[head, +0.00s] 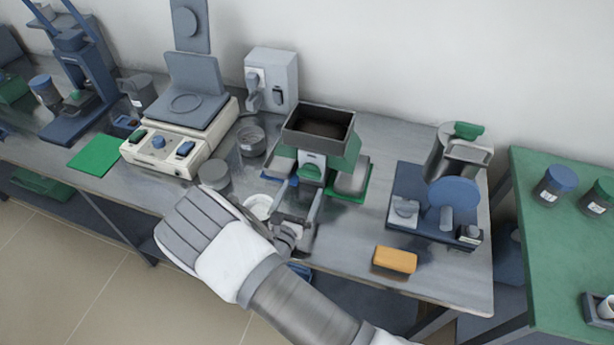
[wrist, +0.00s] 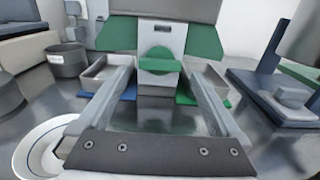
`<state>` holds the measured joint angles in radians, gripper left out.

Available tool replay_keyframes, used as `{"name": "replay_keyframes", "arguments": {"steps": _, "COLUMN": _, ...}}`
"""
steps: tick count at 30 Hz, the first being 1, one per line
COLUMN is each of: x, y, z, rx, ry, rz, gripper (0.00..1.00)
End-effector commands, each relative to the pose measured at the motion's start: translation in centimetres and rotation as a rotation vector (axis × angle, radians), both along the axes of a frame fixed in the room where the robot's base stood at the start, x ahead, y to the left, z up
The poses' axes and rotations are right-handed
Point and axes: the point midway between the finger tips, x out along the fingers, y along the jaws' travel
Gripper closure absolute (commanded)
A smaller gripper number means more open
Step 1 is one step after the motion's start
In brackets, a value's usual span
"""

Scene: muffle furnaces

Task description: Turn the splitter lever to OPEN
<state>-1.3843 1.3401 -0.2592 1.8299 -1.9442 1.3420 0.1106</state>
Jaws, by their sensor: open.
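The splitter (head: 340,145) stands mid-bench, with a dark open hopper on top and green sides. Its green lever (wrist: 160,66) lies about level on a grey front plate (wrist: 172,32), with a round green hub behind it. The lever also shows in the head view (head: 312,172). My gripper (head: 301,187) is open and empty in front of the splitter, pointing at the lever. In the wrist view its two fingers (wrist: 160,75) reach forward, one on each side of the lever. I cannot tell whether they touch it. No lever markings are readable.
A pan (head: 353,178) on a green base sits right of the splitter; another pan (wrist: 103,78) on blue sits left. A white dish (head: 258,206) and grey jar (head: 214,174) are left of my gripper. An orange block (head: 395,260) and blue-based device (head: 436,206) stand right.

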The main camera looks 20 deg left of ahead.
Motion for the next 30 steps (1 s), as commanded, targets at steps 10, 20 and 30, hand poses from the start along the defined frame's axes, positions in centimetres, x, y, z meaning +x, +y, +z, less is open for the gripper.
{"name": "replay_keyframes", "arguments": {"steps": 10, "x": 4.8, "y": 0.5, "z": 0.0, "rx": 0.001, "ry": 0.0, "rz": -0.001, "gripper": 0.0}}
{"name": "replay_keyframes", "arguments": {"steps": 20, "x": 5.3, "y": 0.6, "z": 0.0, "rx": 0.0, "ry": 0.0, "rz": 0.0, "gripper": 0.0}}
{"name": "replay_keyframes", "arguments": {"steps": 30, "x": 5.2, "y": 0.6, "z": 0.0, "rx": 0.001, "ry": 0.0, "rz": 0.0, "gripper": 0.56}}
